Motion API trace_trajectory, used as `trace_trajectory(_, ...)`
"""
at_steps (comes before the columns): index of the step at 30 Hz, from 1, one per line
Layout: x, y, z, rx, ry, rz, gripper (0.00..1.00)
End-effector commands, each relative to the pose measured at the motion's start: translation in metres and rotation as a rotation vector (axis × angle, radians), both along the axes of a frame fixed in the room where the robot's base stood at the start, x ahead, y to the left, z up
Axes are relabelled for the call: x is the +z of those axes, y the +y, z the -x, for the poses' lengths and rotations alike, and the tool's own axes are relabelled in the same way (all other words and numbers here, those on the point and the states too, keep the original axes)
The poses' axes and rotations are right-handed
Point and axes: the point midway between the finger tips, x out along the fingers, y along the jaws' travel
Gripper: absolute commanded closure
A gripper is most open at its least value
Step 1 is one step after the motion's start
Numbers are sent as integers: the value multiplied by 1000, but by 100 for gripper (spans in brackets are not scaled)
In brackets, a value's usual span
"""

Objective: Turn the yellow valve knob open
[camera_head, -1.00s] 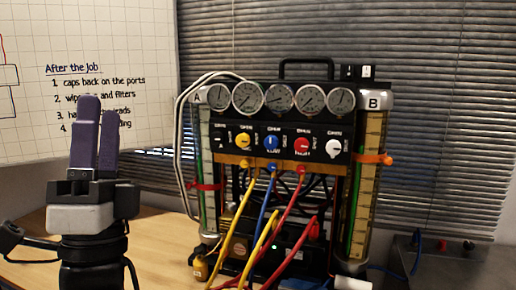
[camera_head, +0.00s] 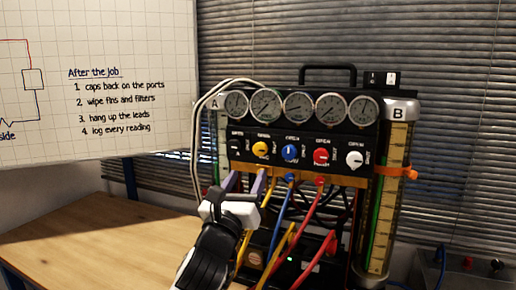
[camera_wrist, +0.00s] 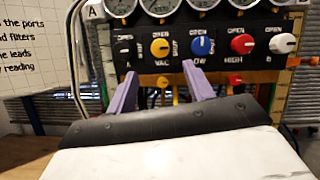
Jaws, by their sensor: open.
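The yellow valve knob (camera_head: 261,148) is on the black panel, second from the left in the row of knobs. It also shows in the wrist view (camera_wrist: 160,47), above and between my fingers, with OPEN marked above it and SHUT to its right. My gripper (camera_head: 243,180) is in front of the rig, below and slightly left of the yellow knob. Its two purple fingers (camera_wrist: 163,88) are apart with nothing between them. The fingers do not appear to touch the knob; the exact gap is hard to tell.
A black knob (camera_head: 236,148) is left of the yellow one; blue (camera_head: 290,152), red (camera_head: 321,156) and white (camera_head: 354,159) knobs are to its right. Gauges (camera_head: 298,107) line the top. Yellow, blue and red hoses (camera_head: 309,207) hang below. The wooden table (camera_head: 100,245) is clear at left.

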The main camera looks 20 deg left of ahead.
Motion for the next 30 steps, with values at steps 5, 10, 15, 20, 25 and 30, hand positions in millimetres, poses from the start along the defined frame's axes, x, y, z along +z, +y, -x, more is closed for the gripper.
trace_trajectory(5, 21, 0, -37, -5, -1, 4, 48)
trace_trajectory(10, 30, 1, -63, -2, -1, 3, 48)
trace_trajectory(15, 33, 2, -77, 0, -1, 1, 48)
trace_trajectory(20, 33, 2, -80, 0, -2, 1, 48)
trace_trajectory(25, 33, 2, -79, 0, -3, 1, 48)
trace_trajectory(30, 33, 2, -79, -1, -3, 1, 69)
